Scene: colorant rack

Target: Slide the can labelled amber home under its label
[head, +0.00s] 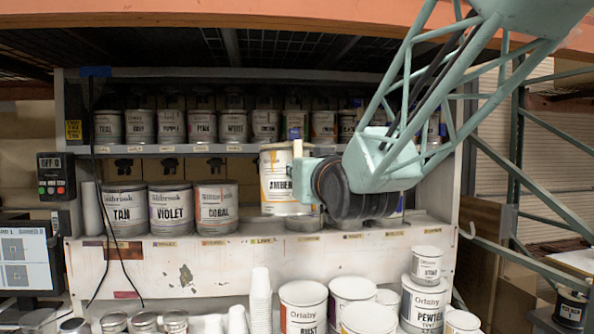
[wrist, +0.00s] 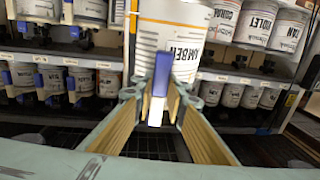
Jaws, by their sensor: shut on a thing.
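A blue and white upright piece (wrist: 158,95) shows between the fingers. Small labels (head: 262,240) run along the shelf edge; most are too small to read.
Several cans fill the upper shelf (head: 200,150). Larger cans, such as pewter (head: 424,305), and stacked cups (head: 261,300) stand below in front. My arm hides the shelf's right part.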

